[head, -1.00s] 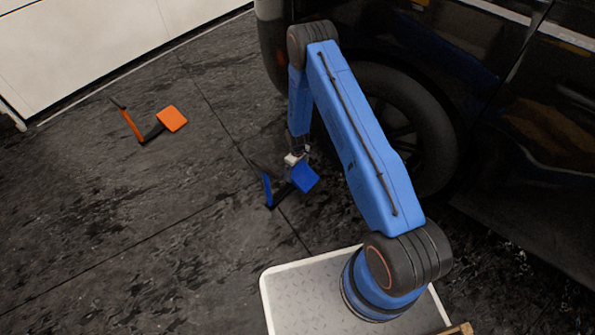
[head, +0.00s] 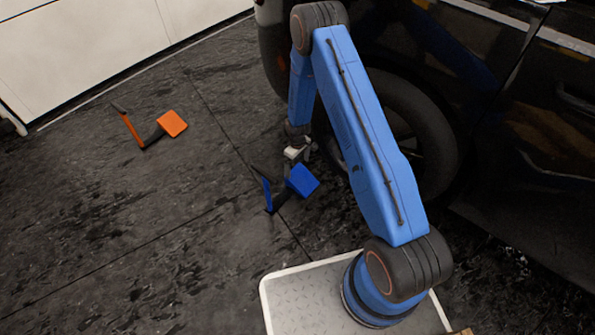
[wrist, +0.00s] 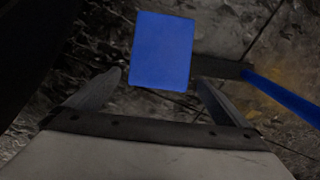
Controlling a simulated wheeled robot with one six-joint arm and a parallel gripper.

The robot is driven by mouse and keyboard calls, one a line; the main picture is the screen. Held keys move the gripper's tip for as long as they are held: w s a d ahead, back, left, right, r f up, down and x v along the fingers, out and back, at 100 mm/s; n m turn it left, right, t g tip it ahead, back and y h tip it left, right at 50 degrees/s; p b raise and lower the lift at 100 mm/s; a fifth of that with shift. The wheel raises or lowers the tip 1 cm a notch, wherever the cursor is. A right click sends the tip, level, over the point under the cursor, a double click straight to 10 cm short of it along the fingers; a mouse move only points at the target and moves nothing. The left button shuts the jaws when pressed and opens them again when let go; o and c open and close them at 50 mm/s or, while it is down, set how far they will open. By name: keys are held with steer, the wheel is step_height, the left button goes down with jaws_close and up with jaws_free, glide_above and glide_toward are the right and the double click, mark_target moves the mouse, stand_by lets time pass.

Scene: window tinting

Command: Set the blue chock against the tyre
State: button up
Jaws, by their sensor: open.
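The blue chock (head: 304,180) rests on the dark floor, a flat blue plate joined by a dark bar to a second upright blue piece (head: 267,194). My gripper (head: 292,166) is just above and behind it. In the wrist view the chock's blue plate (wrist: 162,50) lies ahead of and between the two open fingers of my gripper (wrist: 158,84), and nothing is held. The tyre (head: 440,125) of the dark car stands to the right of the chock, with clear floor between them. My arm hides part of the wheel.
An orange chock (head: 172,123) lies on the floor to the left, well apart from the blue one. A white cabinet or wall (head: 90,45) runs along the back left. The dark car body (head: 540,150) fills the right side. The left floor is open.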

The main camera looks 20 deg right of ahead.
step_height(320, 180, up, 23)
steer(key=d+m+t, duration=0.1)
steer(key=s+d+r+m, duration=0.1)
steer(key=s+r, duration=0.2)
steer(key=r, duration=0.4)
steer(key=s+d+r+m+t, duration=0.1)
steer(key=s+r, duration=0.3)
steer(key=r, duration=0.4)
steer(key=s+d+r, duration=0.1)
steer(key=s+r, duration=0.2)
steer(key=r, duration=0.4)
steer(key=s+d+r+m+t, duration=0.2)
steer(key=s+r, duration=1.2)
steer(key=s, duration=0.2)
steer(key=s+d+r+m, duration=0.1)
steer(key=s+r+m, duration=0.1)
steer(key=s, duration=1.5)
steer(key=shift+s+r+t, duration=0.25)
steer(key=shift+r+t, duration=0.15)
steer(key=shift+r, duration=0.15)
